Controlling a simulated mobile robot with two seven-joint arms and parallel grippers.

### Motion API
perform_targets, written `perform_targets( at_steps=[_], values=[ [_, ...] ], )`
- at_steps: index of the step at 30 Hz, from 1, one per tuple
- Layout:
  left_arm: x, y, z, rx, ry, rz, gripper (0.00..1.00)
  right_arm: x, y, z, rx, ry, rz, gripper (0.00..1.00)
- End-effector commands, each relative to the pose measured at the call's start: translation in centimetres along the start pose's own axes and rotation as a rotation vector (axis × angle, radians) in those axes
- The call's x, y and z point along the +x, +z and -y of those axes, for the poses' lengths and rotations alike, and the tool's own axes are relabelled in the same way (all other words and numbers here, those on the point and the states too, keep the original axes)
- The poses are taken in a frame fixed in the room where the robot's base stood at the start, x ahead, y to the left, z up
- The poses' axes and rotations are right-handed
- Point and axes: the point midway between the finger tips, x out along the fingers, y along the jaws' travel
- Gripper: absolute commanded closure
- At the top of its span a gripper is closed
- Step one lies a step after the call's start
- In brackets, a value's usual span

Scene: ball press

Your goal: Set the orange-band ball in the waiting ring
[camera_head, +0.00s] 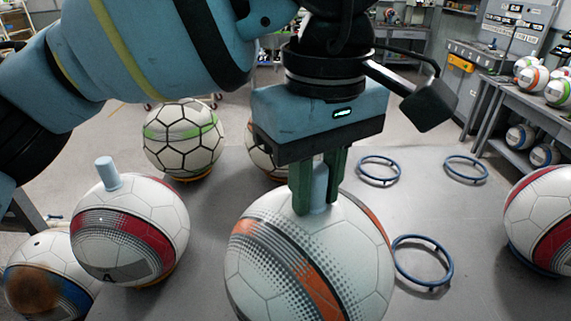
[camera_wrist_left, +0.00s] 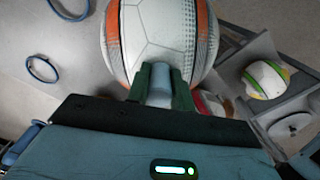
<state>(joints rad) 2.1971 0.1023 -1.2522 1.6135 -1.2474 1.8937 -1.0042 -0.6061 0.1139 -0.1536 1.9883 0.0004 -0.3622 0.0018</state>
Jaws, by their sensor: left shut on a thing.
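The orange-band ball (camera_head: 310,265) is white with orange bands and grey dots. A pale blue-grey peg (camera_head: 319,186) stands on its top. My left gripper (camera_head: 318,190) is shut on this peg from above. The ball also shows in the left wrist view (camera_wrist_left: 160,35), just beyond the gripper fingers (camera_wrist_left: 160,85). The ball's underside is out of frame, so I cannot tell whether it touches the table. Three empty blue rings lie on the table: a near ring (camera_head: 449,270), a back ring (camera_head: 378,182) and a back right ring (camera_head: 466,181). Nothing marks which is the waiting ring. My right gripper is not visible.
A red-band ball (camera_head: 130,225) with a peg and a blue-band ball (camera_head: 45,275) are at left. A green-band ball (camera_head: 182,140) stands behind, beside a partly hidden ball (camera_head: 262,155). Another red-band ball (camera_head: 535,215) is at the right edge. The grey table (camera_head: 480,235) is clear around the rings.

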Motion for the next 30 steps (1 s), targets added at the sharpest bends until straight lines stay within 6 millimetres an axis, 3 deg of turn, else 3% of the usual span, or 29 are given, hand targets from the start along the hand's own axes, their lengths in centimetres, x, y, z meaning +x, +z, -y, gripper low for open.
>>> perform_targets(
  at_steps=[13,18,30],
  values=[
    [0.7,-8.9,-2.3,-0.004,0.002,-0.002,1.0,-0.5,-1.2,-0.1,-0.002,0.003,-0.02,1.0],
    [0.9,-10.2,-2.8,0.001,0.001,-0.001,1.0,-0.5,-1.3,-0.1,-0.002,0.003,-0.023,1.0],
    [1.0,-11.1,-3.0,0.0,0.002,-0.001,1.0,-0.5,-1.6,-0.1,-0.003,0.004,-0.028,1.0]
  ],
)
